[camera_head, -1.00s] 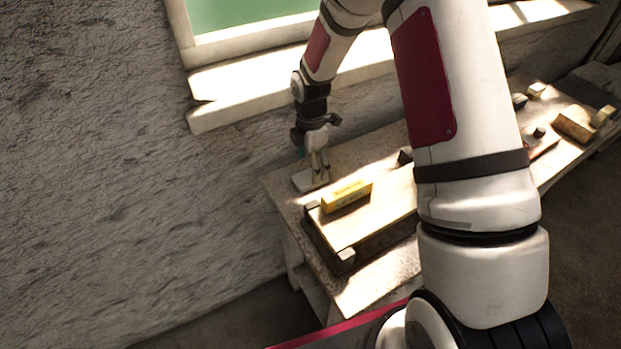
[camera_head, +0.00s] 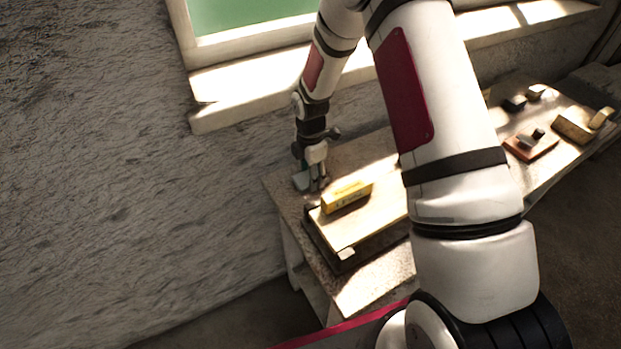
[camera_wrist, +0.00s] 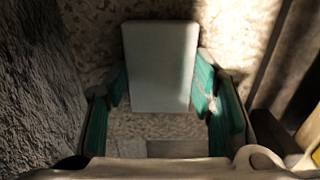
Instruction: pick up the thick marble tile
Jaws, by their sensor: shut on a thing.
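The marble tile (camera_wrist: 160,62) is a pale grey, smooth rectangular slab in the middle of the wrist view. My gripper (camera_wrist: 161,88) has its green pads on both long sides of it and is shut on it. The near end of the tile lies between the fingers and its far end sticks out past them. In the head view, the tile (camera_head: 301,182) shows small and pale beside my gripper (camera_head: 316,184), at the far left corner of the bench. Whether the tile touches the bench top is hard to tell.
The speckled bench (camera_head: 285,205) stands by the rough wall (camera_head: 120,190) under a window sill. A yellow block (camera_head: 347,196) lies on a board (camera_head: 365,225) just right of my gripper. Several small blocks sit at the bench's right end, including a wooden one (camera_head: 573,126).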

